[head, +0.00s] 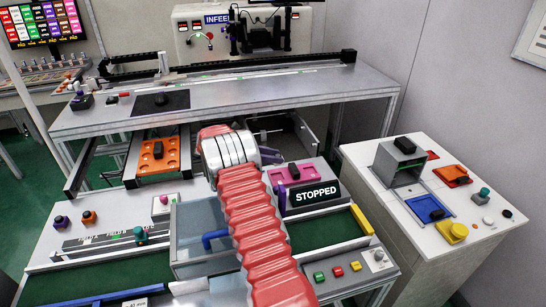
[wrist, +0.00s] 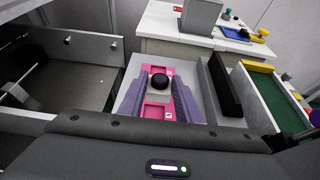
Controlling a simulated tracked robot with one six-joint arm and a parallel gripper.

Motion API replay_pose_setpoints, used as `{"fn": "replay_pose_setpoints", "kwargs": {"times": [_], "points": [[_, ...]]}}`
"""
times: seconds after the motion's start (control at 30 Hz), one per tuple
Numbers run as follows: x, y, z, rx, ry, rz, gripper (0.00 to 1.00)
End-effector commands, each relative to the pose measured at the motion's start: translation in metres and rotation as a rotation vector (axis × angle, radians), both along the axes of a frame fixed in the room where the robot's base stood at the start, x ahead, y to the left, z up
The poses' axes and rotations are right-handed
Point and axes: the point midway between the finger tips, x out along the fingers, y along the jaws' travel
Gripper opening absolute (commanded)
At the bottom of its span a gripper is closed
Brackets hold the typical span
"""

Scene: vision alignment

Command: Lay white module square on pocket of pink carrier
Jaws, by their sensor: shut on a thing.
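The white module (wrist: 158,97), with a round black knob on top, sits between the two purple-grey fingers of my gripper (wrist: 159,90) in the wrist view. My gripper is shut on it. The pink carrier (wrist: 155,112) shows beneath, before and beyond the module, which looks roughly in line with it. The module covers the pocket, and I cannot tell whether it touches the carrier. In the head view the pink carrier (head: 312,170) is right of my arm's end, partly hidden behind the sign; the module's white body is not clear there.
A black STOPPED sign (head: 315,193) stands close in front of the pink carrier. An orange carrier (head: 172,165) with a black-knobbed piece lies to the left. An open clear-walled bin (head: 190,225) is in front. A white side cabinet (head: 375,160) at right holds coloured parts.

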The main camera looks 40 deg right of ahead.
Motion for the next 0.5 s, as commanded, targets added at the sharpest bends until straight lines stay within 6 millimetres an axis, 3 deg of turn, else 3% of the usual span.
{"fn": "replay_pose_setpoints", "kwargs": {"times": [0.2,0.5], "points": [[0.001,0.002,0.001,-0.002,-0.002,0.0,0.08],[0.001,0.002,-0.016,-0.001,0.0,0.0,0.08]]}}
